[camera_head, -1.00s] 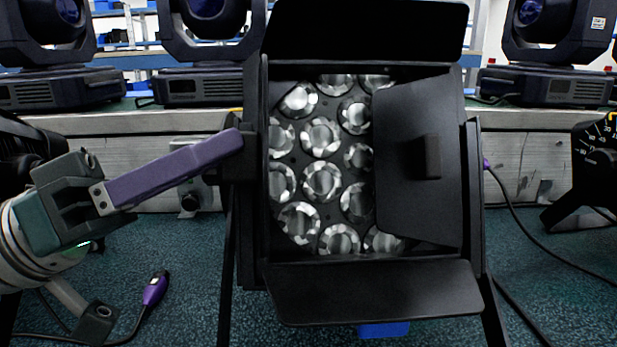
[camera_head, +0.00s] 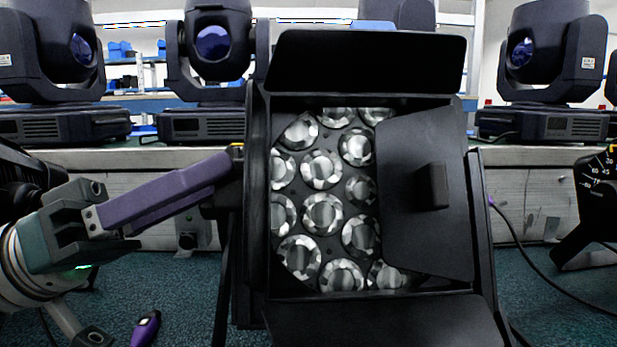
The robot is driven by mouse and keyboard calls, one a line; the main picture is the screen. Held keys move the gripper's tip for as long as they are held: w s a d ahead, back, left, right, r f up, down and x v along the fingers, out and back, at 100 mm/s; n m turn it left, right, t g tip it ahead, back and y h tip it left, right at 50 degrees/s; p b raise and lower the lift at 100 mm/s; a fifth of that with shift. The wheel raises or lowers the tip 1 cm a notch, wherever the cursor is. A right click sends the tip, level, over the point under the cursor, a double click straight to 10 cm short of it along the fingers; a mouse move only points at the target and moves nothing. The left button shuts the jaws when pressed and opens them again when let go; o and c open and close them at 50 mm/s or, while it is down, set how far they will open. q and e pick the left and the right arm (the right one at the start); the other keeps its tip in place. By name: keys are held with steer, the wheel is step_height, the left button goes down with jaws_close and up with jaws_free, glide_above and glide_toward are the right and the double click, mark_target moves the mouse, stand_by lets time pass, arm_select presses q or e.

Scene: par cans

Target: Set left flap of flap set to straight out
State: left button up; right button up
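The flap set is on a black par can (camera_head: 322,215) with several round silver lenses. Its left flap (camera_head: 257,215) shows nearly edge-on as a narrow dark upright strip at the lamp's left side. The right flap (camera_head: 425,235), with a block-shaped knob, covers the right part of the lenses. The top flap (camera_head: 368,62) and bottom flap (camera_head: 385,322) stick out from the lamp. My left gripper (camera_head: 228,168), with purple fingers, reaches the dark knob area at the left flap's outer side. Its fingers overlap in this view, so their gap is hidden. My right gripper is not in view.
Moving-head lights (camera_head: 212,70) stand on a long bench (camera_head: 540,160) behind. A black bracket with an angle scale (camera_head: 600,185) is at the right.

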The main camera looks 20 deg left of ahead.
arm_select(q)
steer(key=shift+o, duration=1.3)
steer(key=v, duration=1)
steer(key=shift+b, duration=0.4)
